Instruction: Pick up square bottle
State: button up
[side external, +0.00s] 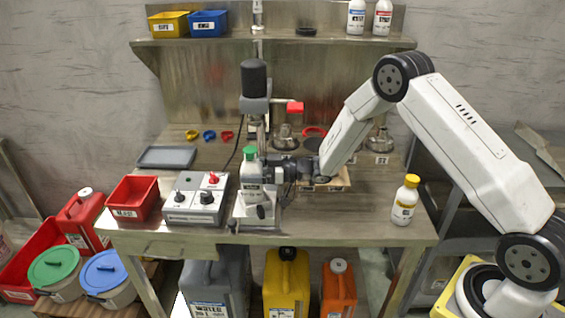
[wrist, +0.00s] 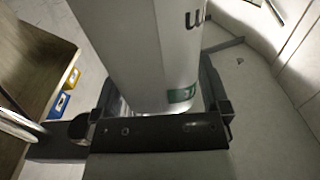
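The square bottle (side external: 252,180) is white with a green cap and stands upright at the dispensing stand in the middle of the bench. My gripper (side external: 265,172) is level with its body and reaches it from the right. In the wrist view the pale bottle (wrist: 150,50), with dark lettering and a green label patch, fills the space between the two fingers of my gripper (wrist: 160,105). The fingers lie close along both sides, but contact is not clear. Whether the bottle's base touches the stand's plate is also not clear.
A control box (side external: 195,200) with knobs and a red tray (side external: 134,197) lie left of the bottle. The stand's column (side external: 256,110) rises close behind. A yellow-capped bottle (side external: 405,200) stands at the right. The bench (side external: 345,220) is clear between the two bottles.

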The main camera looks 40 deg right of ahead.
grip_shut()
jog(key=shift+r, duration=0.15)
jog(key=shift+r, duration=0.75)
jog(key=s+d+r, duration=0.1)
jog(key=s+r, duration=1)
jog(key=s, duration=0.3)
jog(key=shift+r, duration=0.15)
jog(key=shift+d, duration=0.1)
